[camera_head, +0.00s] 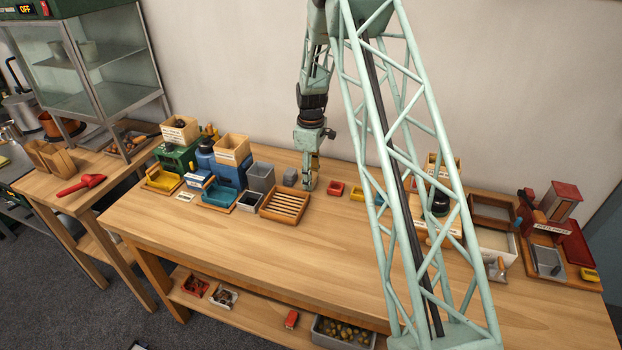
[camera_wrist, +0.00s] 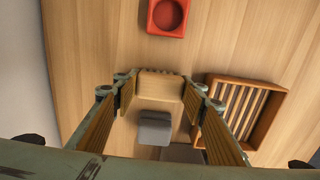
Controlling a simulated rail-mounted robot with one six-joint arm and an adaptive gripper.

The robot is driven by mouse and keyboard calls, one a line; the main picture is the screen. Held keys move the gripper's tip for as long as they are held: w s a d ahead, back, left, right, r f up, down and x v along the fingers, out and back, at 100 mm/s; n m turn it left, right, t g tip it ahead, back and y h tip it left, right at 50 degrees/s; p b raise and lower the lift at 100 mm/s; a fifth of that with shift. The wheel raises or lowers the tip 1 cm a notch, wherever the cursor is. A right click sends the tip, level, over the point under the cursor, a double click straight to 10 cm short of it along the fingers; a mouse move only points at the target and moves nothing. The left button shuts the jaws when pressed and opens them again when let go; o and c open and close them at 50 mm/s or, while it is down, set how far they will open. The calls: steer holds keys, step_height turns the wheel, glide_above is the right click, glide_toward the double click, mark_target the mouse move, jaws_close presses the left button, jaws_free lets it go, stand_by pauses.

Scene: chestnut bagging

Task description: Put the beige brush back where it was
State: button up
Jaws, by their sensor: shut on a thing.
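My gripper (camera_head: 309,182) points down over the back of the long wooden table. In the wrist view my gripper (camera_wrist: 160,92) is shut on the beige brush (camera_wrist: 160,86), a pale wooden block with dark bristles along its far edge. The brush sits between the fingertips. In the head view the brush is small and hard to tell from the fingertips. Whether it touches the table I cannot tell. A slatted wooden rack (camera_head: 285,205) lies just left of the gripper; it also shows at right in the wrist view (camera_wrist: 274,126).
A grey block (camera_head: 290,176) stands close by on the left; it shows near the brush in the wrist view (camera_wrist: 155,128). A red square holder (camera_head: 337,188) is close on the right. Trays and bins crowd the left back. The table's front (camera_head: 240,255) is clear.

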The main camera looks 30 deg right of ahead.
steer(key=shift+f, duration=0.15)
steer(key=o, duration=0.9)
step_height(320, 180, up, 11)
steer(key=shift+f, duration=0.1)
steer(key=shift+r, duration=0.75)
steer(key=shift+r, duration=0.1)
stand_by(0.5)
